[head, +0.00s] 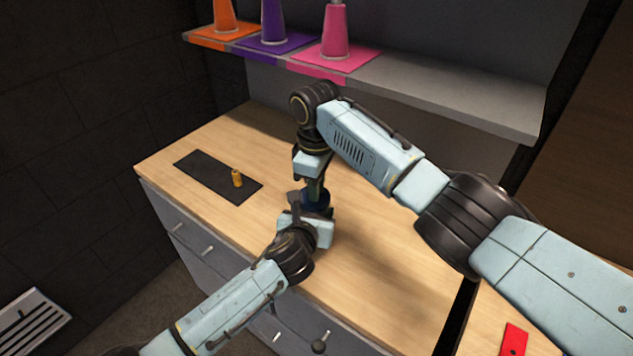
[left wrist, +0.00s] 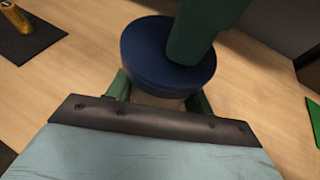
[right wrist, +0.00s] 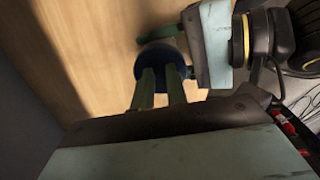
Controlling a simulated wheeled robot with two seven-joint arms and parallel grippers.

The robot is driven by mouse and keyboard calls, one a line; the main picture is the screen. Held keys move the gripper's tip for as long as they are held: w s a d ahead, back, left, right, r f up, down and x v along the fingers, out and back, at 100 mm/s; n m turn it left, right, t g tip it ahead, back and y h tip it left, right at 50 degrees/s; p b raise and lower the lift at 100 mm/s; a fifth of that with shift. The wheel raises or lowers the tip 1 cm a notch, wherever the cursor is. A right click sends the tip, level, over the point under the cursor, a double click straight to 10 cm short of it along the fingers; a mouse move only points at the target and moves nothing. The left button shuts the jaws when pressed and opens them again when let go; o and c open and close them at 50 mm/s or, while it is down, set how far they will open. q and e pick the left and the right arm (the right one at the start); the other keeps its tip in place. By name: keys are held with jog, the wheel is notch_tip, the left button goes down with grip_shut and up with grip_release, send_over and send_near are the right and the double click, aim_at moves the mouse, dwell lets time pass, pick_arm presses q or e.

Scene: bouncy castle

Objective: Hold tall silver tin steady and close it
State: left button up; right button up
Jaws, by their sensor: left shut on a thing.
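A round dark blue lid (head: 316,203) is at the middle of the counter, between my two grippers. It shows as a broad blue disc in the left wrist view (left wrist: 150,60) and from above in the right wrist view (right wrist: 152,57). My left gripper (left wrist: 160,92) is shut around what is just under the lid. The tin's silver body is almost wholly hidden there by the lid and my gripper. My right gripper (right wrist: 160,75) points down from above, its green fingers close together at the lid's top. Whether they grip a knob or only touch it is hidden.
A black mat (head: 205,172) with a small yellow-brown cylinder (head: 237,178) lies to the left. A grey shelf (head: 450,95) with orange, purple and pink cones (head: 335,32) overhangs the back. A red piece (head: 514,340) lies front right. The wooden counter (head: 390,270) is clear between.

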pick_arm(q)
jog(key=shift+r, duration=0.1)
pick_arm(e)
jog(key=shift+f, duration=0.3)
jog(key=shift+r, duration=0.1)
jog(key=shift+r, duration=1.95)
pick_arm(q)
jog(key=o, duration=1.5)
jog(key=shift+c, duration=0.2)
jog(key=p+v, duration=0.2)
jog(key=v, duration=1.1)
jog(key=shift+s+p, duration=0.2)
jog(key=shift+p, duration=0.1)
pick_arm(e)
notch_tip(320, 180, up, 3)
jog(key=shift+f, duration=0.2)
